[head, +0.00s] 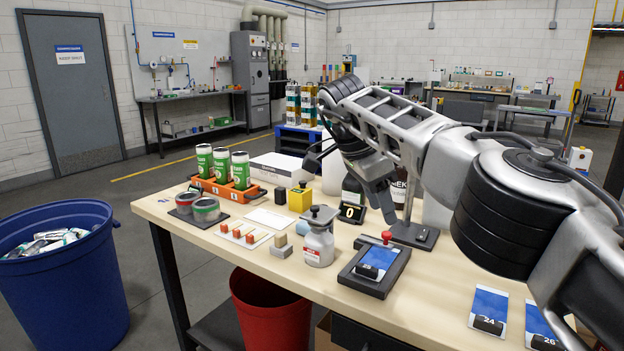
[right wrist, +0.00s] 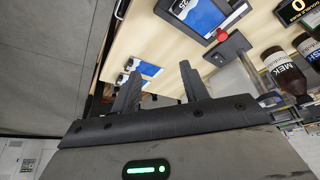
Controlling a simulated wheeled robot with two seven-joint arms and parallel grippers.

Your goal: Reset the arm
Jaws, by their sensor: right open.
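My right arm comes in from the right of the head view and bends down over the table (head: 240,234). Its gripper (head: 385,205) hangs above the table near a black stand with a red knob, apart from the things below. In the right wrist view the two fingers of this gripper (right wrist: 157,78) stand well apart, with nothing held between them. My left gripper is in neither view. Part of the table behind my right arm is hidden.
Green cans (head: 242,170) stand in an orange rack. Blue-and-white cards (head: 488,306) lie front right. A blue bin (head: 75,285) and red bin (head: 270,315) stand on the floor.

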